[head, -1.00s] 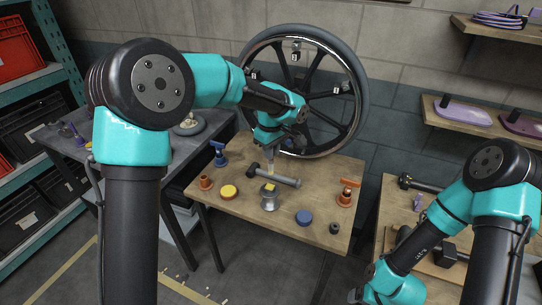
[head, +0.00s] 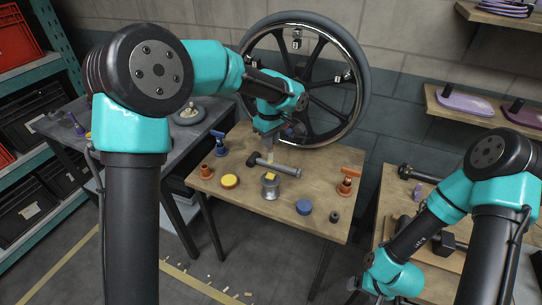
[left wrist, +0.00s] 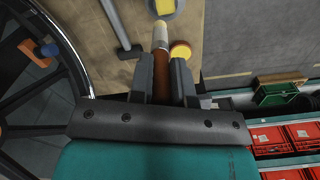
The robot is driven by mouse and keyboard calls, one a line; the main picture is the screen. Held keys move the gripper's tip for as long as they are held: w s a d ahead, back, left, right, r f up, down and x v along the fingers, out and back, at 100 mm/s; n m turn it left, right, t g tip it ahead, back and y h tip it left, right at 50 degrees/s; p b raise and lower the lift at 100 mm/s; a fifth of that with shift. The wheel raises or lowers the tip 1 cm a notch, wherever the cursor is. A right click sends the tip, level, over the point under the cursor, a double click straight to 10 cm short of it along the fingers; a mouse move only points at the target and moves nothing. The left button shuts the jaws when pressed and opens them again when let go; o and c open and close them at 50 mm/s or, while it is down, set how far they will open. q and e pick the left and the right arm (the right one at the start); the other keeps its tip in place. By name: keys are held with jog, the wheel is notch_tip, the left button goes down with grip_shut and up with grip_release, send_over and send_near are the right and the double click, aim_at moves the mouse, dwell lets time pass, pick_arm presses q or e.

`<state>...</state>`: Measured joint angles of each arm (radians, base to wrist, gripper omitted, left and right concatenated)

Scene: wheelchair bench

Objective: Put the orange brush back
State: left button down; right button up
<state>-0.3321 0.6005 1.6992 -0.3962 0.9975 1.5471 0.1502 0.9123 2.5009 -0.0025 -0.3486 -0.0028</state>
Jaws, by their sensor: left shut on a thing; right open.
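My left gripper (left wrist: 162,80) is shut on the orange brush (left wrist: 161,65), which looks brownish-orange with a pale tip. In the left wrist view the brush lies between the fingers, tip pointing away from the palm. In the head view my left gripper (head: 268,140) hangs over the back of the wooden bench (head: 320,222), in front of the wheel; the pale tip shows below it, just behind the hammer. An orange cup (head: 206,171) stands at the bench's left side. Another orange holder (head: 345,187) with an orange crosspiece stands at the right. My right gripper (head: 358,285) is low at the right, mostly hidden.
A blue holder (head: 219,149) stands at the back left. A large wheel (head: 361,75) rises behind.

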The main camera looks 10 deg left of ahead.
pick_arm(q)
jog(key=w+a+f+n, duration=0.1)
jog(key=a+f+n, duration=0.1)
jog(key=a, duration=1.1)
jog(key=w+a+f+n, duration=0.2)
jog(key=a+f, duration=0.3)
jog(key=a, duration=0.9)
jog(key=shift+a, duration=0.3)
jog(key=shift+f, duration=0.1)
jog(key=shift+f, duration=0.1)
notch_tip(320, 180, down, 7)
jog(key=shift+r, duration=0.2)
jog(key=shift+f, duration=0.6)
jog(key=c, duration=1)
grip_release()
